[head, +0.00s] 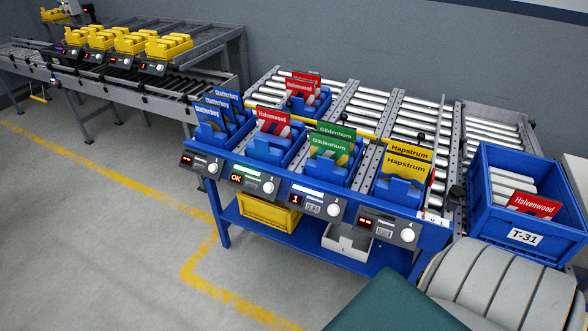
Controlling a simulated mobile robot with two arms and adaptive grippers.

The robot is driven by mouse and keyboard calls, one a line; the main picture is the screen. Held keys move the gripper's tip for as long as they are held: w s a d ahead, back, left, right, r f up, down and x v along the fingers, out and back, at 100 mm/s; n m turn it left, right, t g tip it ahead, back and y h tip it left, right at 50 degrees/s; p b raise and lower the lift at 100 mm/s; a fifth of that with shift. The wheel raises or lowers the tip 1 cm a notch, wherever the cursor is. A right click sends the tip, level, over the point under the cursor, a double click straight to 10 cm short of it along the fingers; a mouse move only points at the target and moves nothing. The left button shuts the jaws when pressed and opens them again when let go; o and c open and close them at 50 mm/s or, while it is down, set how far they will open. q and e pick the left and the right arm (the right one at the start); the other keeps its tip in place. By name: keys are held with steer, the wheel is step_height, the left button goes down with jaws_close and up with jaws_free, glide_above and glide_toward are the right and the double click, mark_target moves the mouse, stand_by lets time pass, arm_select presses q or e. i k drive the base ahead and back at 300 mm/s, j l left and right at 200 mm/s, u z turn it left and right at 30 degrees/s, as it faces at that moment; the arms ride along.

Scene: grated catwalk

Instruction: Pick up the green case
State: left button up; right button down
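Two green cases labelled "Gildenhum" stand upright, one behind the other, in a blue bin on the blue rack in the middle of the head view. The front green case (329,146) shows most of its face, with its lower part hidden by the bin's front. The rear green case (337,130) shows mainly its top strip. A display unit (315,200) below this bin reads "1". Neither of my grippers is in view, and nothing is seen touching the green cases.
Neighbouring bins hold blue cases (214,108), red cases (273,122) and yellow cases (408,165). A blue tote (521,237) marked "T-31" at right holds a red case (534,205). Roller conveyors (398,108) lie behind. Yellow bins (130,43) stand at back left. The left floor is clear.

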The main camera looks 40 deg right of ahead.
mark_target(337, 148)
steer(key=z, duration=1.6)
